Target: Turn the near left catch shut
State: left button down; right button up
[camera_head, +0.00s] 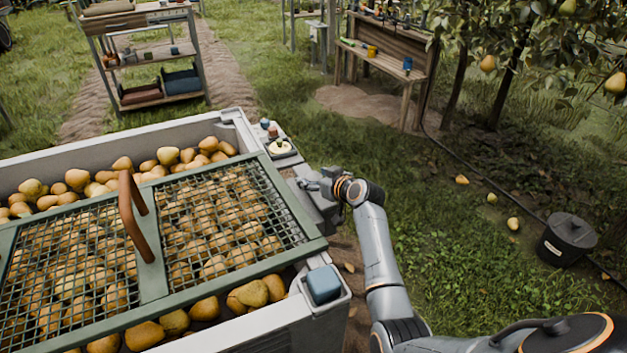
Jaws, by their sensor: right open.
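A green-framed mesh lid (152,285) with a brown arched handle (127,205) lies over the pears in a large pale bin (60,150). Pears show beyond the lid's far and near edges. I cannot make out a near left catch; the bin's near left part is outside the picture. My right gripper (307,184) is open and appears empty, just outside the bin's right side, beside the lid's right edge. My left gripper is not in view.
A blue block (324,284) sits in a holder at the bin's near right corner. Small items stand on a side ledge (288,160). A wooden bench (390,65), a shelf rack (150,55) and a dark bucket (567,240) stand around. Grass right of the bin is mostly open.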

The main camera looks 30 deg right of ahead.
jog(key=shift+w+f, duration=0.1)
jog(key=shift+w, duration=0.15)
grip_shut()
dwell(0.3)
